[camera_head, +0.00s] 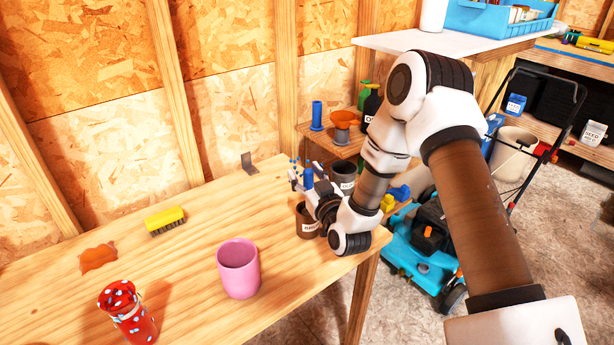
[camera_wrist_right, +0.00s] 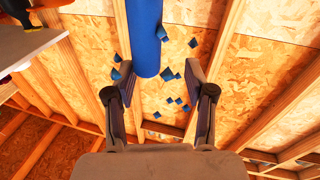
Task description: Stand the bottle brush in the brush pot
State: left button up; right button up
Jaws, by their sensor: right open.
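The bottle brush (camera_head: 308,179) has a thick blue handle and small blue bristle tufts at its top. It looks upright over the brown labelled pot (camera_head: 307,224) near the table's right end. Its lower end is hidden behind my right gripper, so I cannot tell how deep it sits. My right gripper (camera_head: 305,184) is open, its fingers close to the handle. In the right wrist view the blue handle (camera_wrist_right: 145,38) and tufts show beyond the open fingers (camera_wrist_right: 156,78), with no visible grip. My left gripper is not in view.
On the table are a pink cup (camera_head: 238,268), a red spotted holder (camera_head: 128,312), a yellow scrubbing brush (camera_head: 165,220), an orange-brown piece (camera_head: 98,257) and a small dark bracket (camera_head: 249,163). A dark labelled pot (camera_head: 343,176) stands behind my gripper. A turquoise mower (camera_head: 405,255) is right of the table.

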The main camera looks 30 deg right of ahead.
jog(key=s+a, duration=0.2)
jog(key=s, duration=0.9)
jog(key=shift+s+f, duration=0.35)
jog(key=shift+s, duration=0.05)
